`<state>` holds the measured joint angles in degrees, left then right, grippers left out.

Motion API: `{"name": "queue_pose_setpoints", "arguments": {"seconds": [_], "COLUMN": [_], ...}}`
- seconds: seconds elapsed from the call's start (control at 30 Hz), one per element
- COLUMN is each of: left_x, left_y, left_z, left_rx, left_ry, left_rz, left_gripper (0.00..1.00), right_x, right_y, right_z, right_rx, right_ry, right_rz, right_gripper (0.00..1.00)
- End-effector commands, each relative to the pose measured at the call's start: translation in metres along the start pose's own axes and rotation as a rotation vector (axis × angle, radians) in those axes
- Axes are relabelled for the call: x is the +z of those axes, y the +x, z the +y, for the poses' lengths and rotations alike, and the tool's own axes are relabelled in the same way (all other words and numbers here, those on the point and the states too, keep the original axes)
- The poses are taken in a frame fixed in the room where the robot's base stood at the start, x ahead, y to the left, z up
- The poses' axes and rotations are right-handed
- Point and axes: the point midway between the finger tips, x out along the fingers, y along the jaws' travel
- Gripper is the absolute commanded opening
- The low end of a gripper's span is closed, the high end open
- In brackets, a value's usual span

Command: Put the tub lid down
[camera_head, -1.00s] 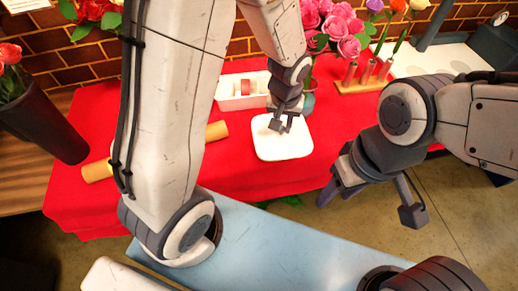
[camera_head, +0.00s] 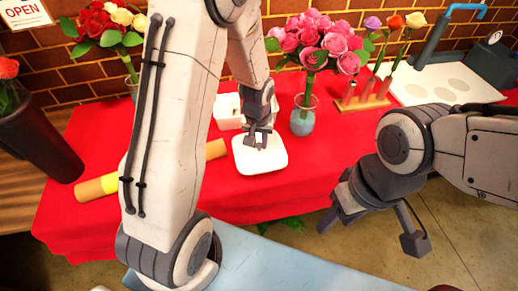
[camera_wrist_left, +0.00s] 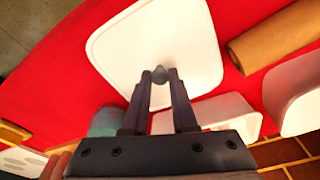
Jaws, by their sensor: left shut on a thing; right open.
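The tub lid (camera_head: 259,158) is a white rounded square with a small grey knob (camera_wrist_left: 160,74). My left gripper (camera_head: 260,140) is shut on the knob from above; the lid also shows in the left wrist view (camera_wrist_left: 150,40). The lid looks level, over or on the red table; I cannot tell whether it touches the cloth. A white open tub (camera_head: 229,112) stands just behind it, partly hidden by my left arm. My right gripper (camera_head: 370,217) is open and empty, in front of the table over the floor.
A brown paper roll (camera_head: 215,149) lies close to the lid's left side. A glass vase (camera_head: 302,118) with pink flowers stands behind right of it. A wooden rack (camera_head: 362,103) is farther right. Red cloth (camera_head: 320,150) is clear to the lid's right.

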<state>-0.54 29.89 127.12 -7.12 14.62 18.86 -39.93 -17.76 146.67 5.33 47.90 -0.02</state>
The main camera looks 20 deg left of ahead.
Motion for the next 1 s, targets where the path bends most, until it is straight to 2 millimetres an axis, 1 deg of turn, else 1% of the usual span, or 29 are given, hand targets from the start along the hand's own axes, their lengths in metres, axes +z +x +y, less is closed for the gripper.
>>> {"name": "queue_pose_setpoints", "arguments": {"seconds": [0.1,0.23,0.3,0.53,0.67,0.7,0.77,1.0], "left_x": [0.004,0.006,0.006,0.006,0.007,0.006,0.006,0.006], "left_y": [0.018,0.035,0.038,0.038,0.043,0.042,0.041,0.041], "left_z": [0.000,0.000,0.000,0.000,0.000,0.000,0.000,0.000], "left_rx": [-0.001,-0.001,0.000,0.000,0.000,0.000,0.000,0.000], "left_ry": [0.001,0.001,0.001,0.000,0.000,0.000,0.000,0.000], "left_rz": [-0.005,-0.004,-0.001,0.000,0.000,0.000,-0.001,-0.001], "left_gripper": [0.00,0.00,0.00,0.00,0.00,0.33,0.56,0.56], "right_x": [0.000,0.000,0.000,0.000,0.001,0.001,0.001,0.001], "right_y": [0.002,0.005,0.005,0.005,0.010,0.009,0.008,0.008], "right_z": [0.000,0.000,0.000,0.000,0.001,0.001,0.001,0.001], "right_rx": [0.000,0.000,0.000,0.000,0.000,0.000,0.000,0.000], "right_ry": [0.000,0.000,0.000,0.000,0.000,0.000,0.000,0.000], "right_rz": [0.000,0.000,0.000,0.000,0.000,0.000,0.000,0.000], "right_gripper": [0.50,0.50,0.50,0.50,0.50,0.50,0.50,0.50]}}
